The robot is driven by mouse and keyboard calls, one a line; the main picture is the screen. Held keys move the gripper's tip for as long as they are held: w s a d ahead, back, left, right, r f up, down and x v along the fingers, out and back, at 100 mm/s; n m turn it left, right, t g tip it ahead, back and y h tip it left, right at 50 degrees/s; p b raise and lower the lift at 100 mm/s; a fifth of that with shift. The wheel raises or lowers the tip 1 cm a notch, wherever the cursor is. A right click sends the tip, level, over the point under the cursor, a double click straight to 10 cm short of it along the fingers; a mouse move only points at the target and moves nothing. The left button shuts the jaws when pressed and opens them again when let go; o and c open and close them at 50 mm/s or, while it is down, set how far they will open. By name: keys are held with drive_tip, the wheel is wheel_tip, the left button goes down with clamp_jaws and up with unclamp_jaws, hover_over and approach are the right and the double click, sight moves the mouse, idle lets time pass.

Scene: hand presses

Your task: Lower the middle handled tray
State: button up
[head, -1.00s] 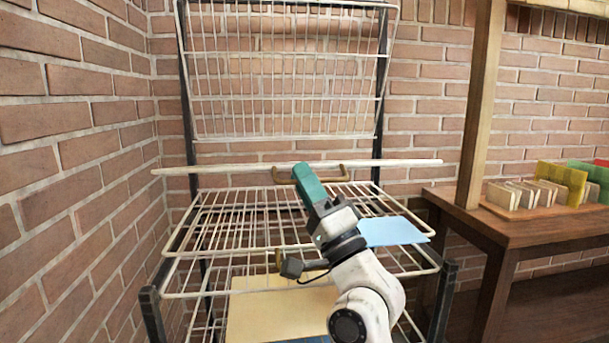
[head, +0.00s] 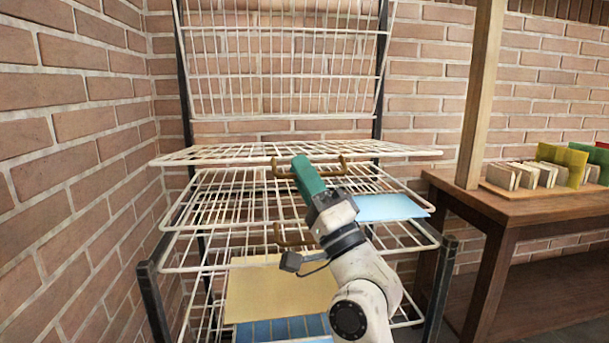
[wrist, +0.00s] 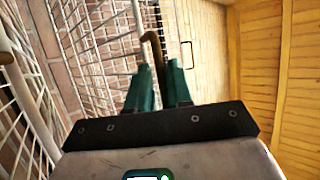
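The rack holds several white wire trays. The middle handled tray (head: 220,153) lies nearly level, its front edge tipped slightly downward in the head view. Its brown handle (head: 339,168) hangs at the middle of the front edge. My gripper (head: 302,165) has green fingers at this handle, reaching up from below right. In the wrist view, the handle (wrist: 153,42) runs between the two green fingers (wrist: 160,80), which sit close on either side of it. Exact finger contact is partly hidden.
A raised wire tray (head: 285,65) leans up at the back. A brick wall is at left; a wooden bench (head: 500,212) at right.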

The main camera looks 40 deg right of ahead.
drive_tip(key=b+v, duration=0.3)
drive_tip(key=v, duration=0.7)
drive_tip(key=shift+s+f, duration=0.3)
